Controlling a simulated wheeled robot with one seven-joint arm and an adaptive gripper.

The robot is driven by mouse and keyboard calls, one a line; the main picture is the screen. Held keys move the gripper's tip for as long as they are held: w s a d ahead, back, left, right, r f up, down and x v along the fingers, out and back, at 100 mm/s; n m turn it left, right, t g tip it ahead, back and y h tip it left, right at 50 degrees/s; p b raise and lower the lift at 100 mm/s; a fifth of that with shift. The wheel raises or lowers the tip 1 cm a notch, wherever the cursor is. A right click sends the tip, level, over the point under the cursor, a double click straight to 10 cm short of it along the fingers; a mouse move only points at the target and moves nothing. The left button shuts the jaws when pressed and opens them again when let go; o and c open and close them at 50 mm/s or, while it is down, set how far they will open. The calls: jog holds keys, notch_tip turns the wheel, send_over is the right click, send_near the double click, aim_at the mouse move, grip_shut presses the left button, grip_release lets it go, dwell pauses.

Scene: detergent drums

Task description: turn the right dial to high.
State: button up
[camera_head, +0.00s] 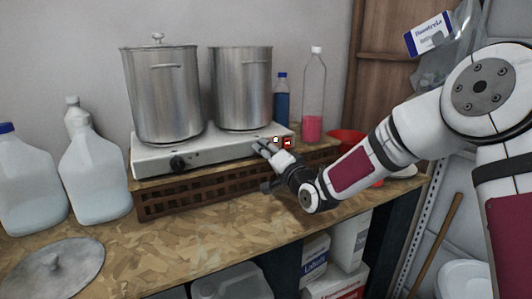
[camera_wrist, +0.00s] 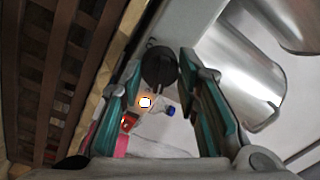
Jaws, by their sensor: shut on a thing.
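The white two-burner hot plate (camera_head: 222,151) stands on a brown crate, with its left dial (camera_head: 178,163) dark and in plain view. My gripper (camera_head: 262,148) is at the right part of the plate's front and hides the right dial in the head view. In the wrist view the right dial (camera_wrist: 158,66) is a dark round knob between the tips of my gripper (camera_wrist: 161,72). The teal pads lie on either side of it, and the gripper is shut on it. The dial's setting cannot be read.
Two steel pots (camera_head: 160,95) (camera_head: 241,88) stand on the plate. The slatted crate (camera_head: 205,188) lies under it. A clear bottle with pink liquid (camera_head: 313,95), a blue bottle (camera_head: 282,100) and a red bowl (camera_head: 346,143) are to the right. The front tabletop (camera_head: 190,232) is mostly bare.

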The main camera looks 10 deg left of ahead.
jog(key=o, duration=1.2)
jog(key=shift+c, duration=0.2)
jog(key=v, duration=1.2)
